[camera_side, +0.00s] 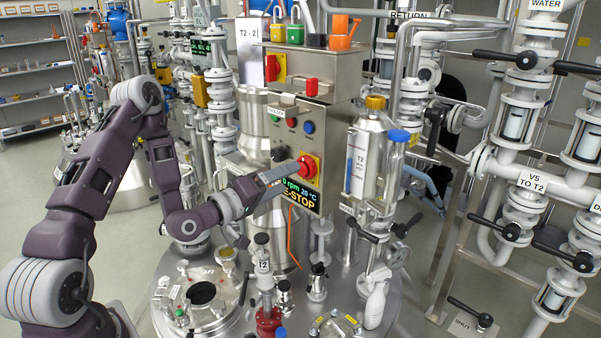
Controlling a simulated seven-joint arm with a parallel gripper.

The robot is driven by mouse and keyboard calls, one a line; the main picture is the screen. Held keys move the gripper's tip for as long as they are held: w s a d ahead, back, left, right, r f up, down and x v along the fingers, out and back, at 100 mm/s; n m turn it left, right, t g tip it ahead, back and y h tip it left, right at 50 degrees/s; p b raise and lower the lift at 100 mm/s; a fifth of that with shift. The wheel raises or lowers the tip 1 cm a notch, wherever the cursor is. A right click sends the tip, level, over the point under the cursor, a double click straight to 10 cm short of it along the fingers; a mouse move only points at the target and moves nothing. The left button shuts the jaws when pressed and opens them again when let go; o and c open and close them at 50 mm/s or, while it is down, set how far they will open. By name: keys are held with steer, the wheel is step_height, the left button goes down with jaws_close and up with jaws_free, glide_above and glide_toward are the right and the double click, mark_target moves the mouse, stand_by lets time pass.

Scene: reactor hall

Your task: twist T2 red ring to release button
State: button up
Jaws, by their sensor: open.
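The red E-STOP button with its ring (311,164) sits on the front of the steel T2 control box (327,125), above a display (299,194) reading "0 rpm 20 °C" and "E-STOP". My gripper (297,167) points at the button from the left, with its tips at the button's left edge. The fingers look open, but the view does not show whether they are around the ring or touching it. Part of the button's left side is hidden by the gripper.
Valves and fittings crowd the tank lid (347,283) below. Shelves and open floor lie far left.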

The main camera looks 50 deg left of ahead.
mark_target(301, 172)
steer(key=w, duration=0.6)
steer(key=c, duration=1.4)
